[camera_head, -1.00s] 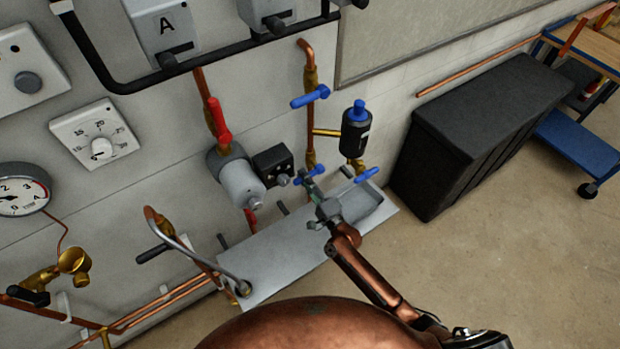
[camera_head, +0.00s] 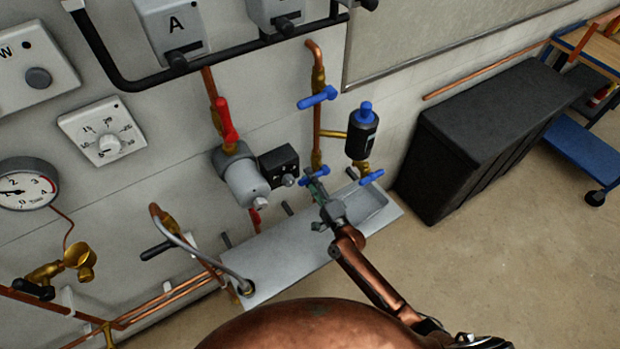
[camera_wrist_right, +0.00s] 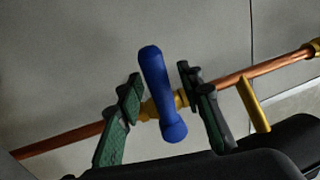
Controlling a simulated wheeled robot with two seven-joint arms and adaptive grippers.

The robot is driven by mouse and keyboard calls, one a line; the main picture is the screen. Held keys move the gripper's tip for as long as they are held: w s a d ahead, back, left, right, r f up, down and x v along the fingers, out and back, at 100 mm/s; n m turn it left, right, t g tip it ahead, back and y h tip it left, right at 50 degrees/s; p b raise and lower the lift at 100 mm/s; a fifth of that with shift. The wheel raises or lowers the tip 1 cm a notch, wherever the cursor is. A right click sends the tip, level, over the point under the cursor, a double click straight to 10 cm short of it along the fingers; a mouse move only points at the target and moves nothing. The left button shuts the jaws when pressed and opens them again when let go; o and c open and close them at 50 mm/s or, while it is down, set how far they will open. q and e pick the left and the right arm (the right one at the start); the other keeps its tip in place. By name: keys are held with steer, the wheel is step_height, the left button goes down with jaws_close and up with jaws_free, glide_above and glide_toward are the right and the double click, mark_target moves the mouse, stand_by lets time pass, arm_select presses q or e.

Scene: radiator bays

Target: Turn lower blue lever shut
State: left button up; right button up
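The lower blue lever (camera_head: 316,175) sits on the vertical copper pipe (camera_head: 317,130), partly hidden by my right gripper (camera_head: 316,186) in the head view. In the right wrist view the blue lever (camera_wrist_right: 162,92) lies across the copper pipe, with a brass valve body behind it. My right gripper's green-and-dark fingers (camera_wrist_right: 165,108) stand apart on either side of the lever, with a gap visible on both sides. I cannot tell how deep the lever sits between them. My left gripper is not in view.
An upper blue lever (camera_head: 318,97) is above on the same pipe. A black cylinder with a blue cap (camera_head: 361,133) and another blue lever (camera_head: 371,177) are to the right. A grey tray (camera_head: 290,262) lies below. A dark bin (camera_head: 480,135) stands right.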

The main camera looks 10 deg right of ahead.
steer(key=v, duration=1.2)
steer(key=shift+a, duration=0.1)
